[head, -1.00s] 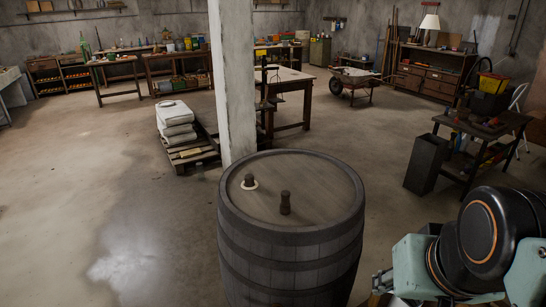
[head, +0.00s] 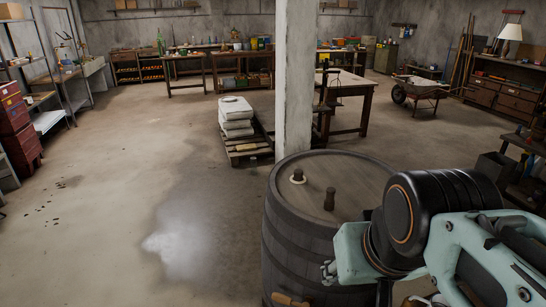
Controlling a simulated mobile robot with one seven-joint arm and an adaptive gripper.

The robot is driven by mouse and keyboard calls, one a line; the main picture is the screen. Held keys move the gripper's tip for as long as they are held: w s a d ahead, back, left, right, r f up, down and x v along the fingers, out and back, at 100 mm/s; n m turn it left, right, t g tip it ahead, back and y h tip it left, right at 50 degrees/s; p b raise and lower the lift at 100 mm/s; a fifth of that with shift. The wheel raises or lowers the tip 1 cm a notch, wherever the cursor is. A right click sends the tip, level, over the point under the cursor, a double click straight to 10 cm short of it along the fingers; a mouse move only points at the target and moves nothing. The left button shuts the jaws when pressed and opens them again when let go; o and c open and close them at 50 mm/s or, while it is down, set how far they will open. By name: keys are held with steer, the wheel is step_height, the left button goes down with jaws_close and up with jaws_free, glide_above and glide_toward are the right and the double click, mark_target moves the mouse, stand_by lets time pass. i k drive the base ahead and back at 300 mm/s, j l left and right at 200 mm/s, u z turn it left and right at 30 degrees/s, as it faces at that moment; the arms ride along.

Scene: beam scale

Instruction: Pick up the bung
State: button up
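Two small dark brown pegs stand upright on the top of a dark wooden barrel (head: 350,172); either could be the bung. One peg (head: 298,175) stands at a pale ring near the left side of the lid. The other peg (head: 330,198) stands nearer me, towards the middle of the lid. My arm comes in from the right, and its links cover the barrel's right side and part of its lid. I cannot make out my gripper's fingers in this view. Neither peg is seen to be touched by my arm.
A pale post (head: 294,80) rises just behind the barrel. White sacks (head: 236,115) lie on a pallet to its left. A wooden handle-like piece (head: 290,300) shows low on the barrel. The floor to the left is open. Benches and a wheelbarrow (head: 420,90) stand at the back.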

mark_target(298, 172)
steer(key=k+j, duration=0.1)
steer(key=j, duration=0.25)
steer(key=j+z, duration=0.1)
steer(key=j, duration=0.3)
steer(key=k+j, duration=0.15)
steer(key=j, duration=0.2)
steer(key=k+j, duration=0.1)
steer(key=j, duration=0.25)
steer(key=j+z, duration=0.25)
steer(key=j, duration=0.5)
steer(key=i+j+z, duration=0.1)
steer(key=j, duration=0.3)
steer(key=i+j+z, duration=0.1)
steer(key=j, duration=0.25)
steer(key=i+j+z, duration=0.1)
steer(key=j, duration=0.25)
steer(key=i+j+z, duration=0.1)
steer(key=i+j, duration=0.15)
steer(key=j, duration=0.15)
steer(key=i+j+z, duration=0.1)
steer(key=i+j, duration=0.15)
steer(key=i+j+z, duration=0.1)
steer(key=i+j, duration=0.15)
steer(key=j, duration=0.2)
steer(key=i+j+z, duration=0.15)
steer(key=i, duration=0.25)
steer(key=i+j+z, duration=0.2)
steer(key=i+j, duration=0.15)
steer(key=i, duration=0.05)
